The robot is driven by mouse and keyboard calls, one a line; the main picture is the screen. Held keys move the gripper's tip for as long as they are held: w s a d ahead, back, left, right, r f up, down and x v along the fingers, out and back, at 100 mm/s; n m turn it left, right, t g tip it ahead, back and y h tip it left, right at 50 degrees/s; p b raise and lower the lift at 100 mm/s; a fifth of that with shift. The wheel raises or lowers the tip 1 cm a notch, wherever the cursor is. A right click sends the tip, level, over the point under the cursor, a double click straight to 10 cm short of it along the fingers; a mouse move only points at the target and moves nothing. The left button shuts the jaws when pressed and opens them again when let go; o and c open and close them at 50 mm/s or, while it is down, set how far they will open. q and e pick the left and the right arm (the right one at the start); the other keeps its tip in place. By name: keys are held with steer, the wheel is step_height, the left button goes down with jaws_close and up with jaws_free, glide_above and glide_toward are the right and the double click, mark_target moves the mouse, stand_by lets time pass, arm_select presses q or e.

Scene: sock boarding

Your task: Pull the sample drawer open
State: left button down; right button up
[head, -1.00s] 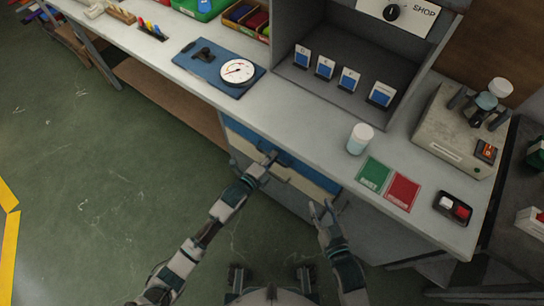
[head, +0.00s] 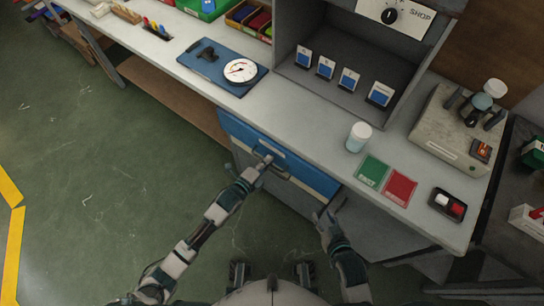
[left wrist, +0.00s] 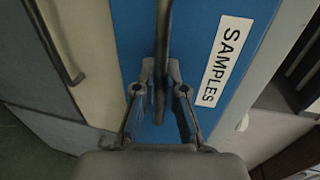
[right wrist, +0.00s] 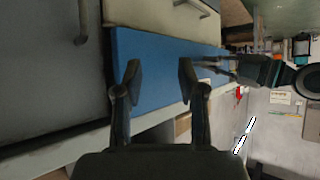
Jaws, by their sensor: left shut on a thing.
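The sample drawer (head: 310,177) has a blue front under the bench edge, and its SAMPLES label (left wrist: 222,62) shows in the left wrist view. The drawer appears to stand slightly out over the cream drawer front (left wrist: 85,60) beside it, but its inside is not visible. My left gripper (head: 266,160) is shut on the drawer's bar handle (left wrist: 162,45), one finger on each side. My right gripper (head: 326,218) is open and empty, low in front of the bench. The blue front also shows behind its fingers in the right wrist view (right wrist: 160,75).
On the bench stand a white-capped jar (head: 358,138), green and red mats (head: 400,187), a dial gauge on a blue board (head: 240,70) and a grey machine (head: 445,135). The green floor (head: 120,180) left of my arms is clear.

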steer(key=s+d+f+g+h+p, duration=0.1)
steer(key=s+d+f+g+p, duration=0.1)
steer(key=s+g, duration=0.35)
steer(key=s+d+f+g+h+p, duration=0.1)
steer(key=s+d+f+g+p, duration=0.15)
steer(key=s, duration=0.55)
arm_select(q)
steer(key=f+p+v, duration=0.3)
steer(key=v, duration=1.1)
steer(key=s+f+p+v, duration=0.1)
steer(key=f+p+v, duration=0.1)
steer(key=v, duration=1.2)
steer(key=shift+a+f+p, duration=0.25)
steer(key=shift+f+p, duration=0.35)
steer(key=shift+f, duration=0.05)
arm_select(e)
step_height(320, 180, down, 18)
steer(key=s+g, duration=0.1)
steer(key=s, duration=0.1)
steer(key=shift+s+d+f, duration=0.15)
steer(key=shift+s, duration=0.1)
arm_select(q)
steer(key=shift+s, duration=0.1)
steer(key=c, duration=1.5)
jaws_free()
steer(key=shift+w+r, duration=0.1)
steer(key=shift+w, duration=0.1)
steer(key=shift+s, duration=0.1)
